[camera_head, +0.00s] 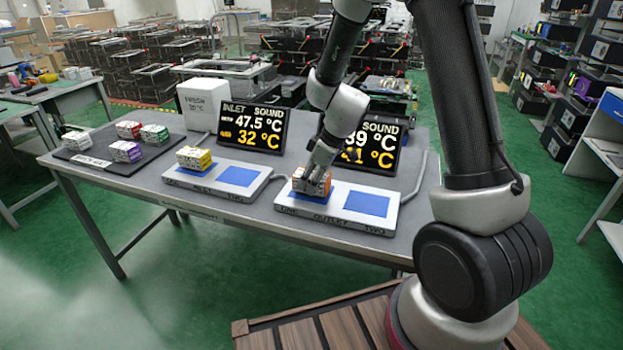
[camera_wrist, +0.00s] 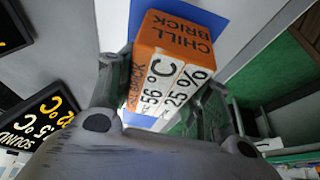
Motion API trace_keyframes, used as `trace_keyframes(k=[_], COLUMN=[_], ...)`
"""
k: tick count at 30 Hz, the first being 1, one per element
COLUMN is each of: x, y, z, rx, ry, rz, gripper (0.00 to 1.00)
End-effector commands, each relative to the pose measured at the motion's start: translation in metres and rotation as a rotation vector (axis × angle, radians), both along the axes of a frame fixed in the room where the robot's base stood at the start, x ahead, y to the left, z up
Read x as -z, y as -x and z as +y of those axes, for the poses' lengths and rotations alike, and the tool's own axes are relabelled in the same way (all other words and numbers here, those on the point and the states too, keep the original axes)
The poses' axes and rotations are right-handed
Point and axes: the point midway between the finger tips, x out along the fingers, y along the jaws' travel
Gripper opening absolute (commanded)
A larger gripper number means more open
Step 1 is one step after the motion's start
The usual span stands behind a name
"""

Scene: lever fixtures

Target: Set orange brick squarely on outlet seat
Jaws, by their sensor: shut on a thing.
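The orange brick (camera_head: 312,184) is at the left blue seat of the outlet plate (camera_head: 336,221), in the head view. In the wrist view the brick (camera_wrist: 176,45) shows an orange face lettered "CHILL BRICK" and a white face reading 56 °C and 25 %. My gripper (camera_head: 318,168) is shut on the brick from above; its fingers flank the brick in the wrist view (camera_wrist: 160,95). Blue of the seat (camera_wrist: 140,118) shows past the brick's edges. I cannot tell whether the brick's underside touches the seat. The right blue seat (camera_head: 367,204) of the outlet plate is empty.
The inlet plate (camera_head: 217,193) holds a yellow brick (camera_head: 194,159) on its left seat; its right seat (camera_head: 237,176) is bare. A dark tray (camera_head: 92,162) holds several bricks. Two display screens (camera_head: 252,127) (camera_head: 374,147) stand behind the plates, with a white box (camera_head: 203,106) at the back.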

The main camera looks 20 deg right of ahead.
Motion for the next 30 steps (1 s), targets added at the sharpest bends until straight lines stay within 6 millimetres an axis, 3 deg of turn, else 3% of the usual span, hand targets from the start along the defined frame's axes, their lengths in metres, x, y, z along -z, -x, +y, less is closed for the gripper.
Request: trace_keyframes(k=[6,7,10,22,26,30], x=[0.001,0.002,0.002,-0.003,-0.020,-0.049], y=[0.000,0.000,0.000,0.000,0.004,0.010], z=[0.000,0.000,0.000,0.000,-0.006,-0.016], rx=[0.001,0.002,0.001,-0.001,0.000,0.002], ry=[0.000,0.000,0.000,0.000,-0.001,-0.001], rz=[0.000,0.001,0.000,-0.002,-0.004,-0.007], gripper=[0.16,0.52,0.70,0.71,0.71,0.71])
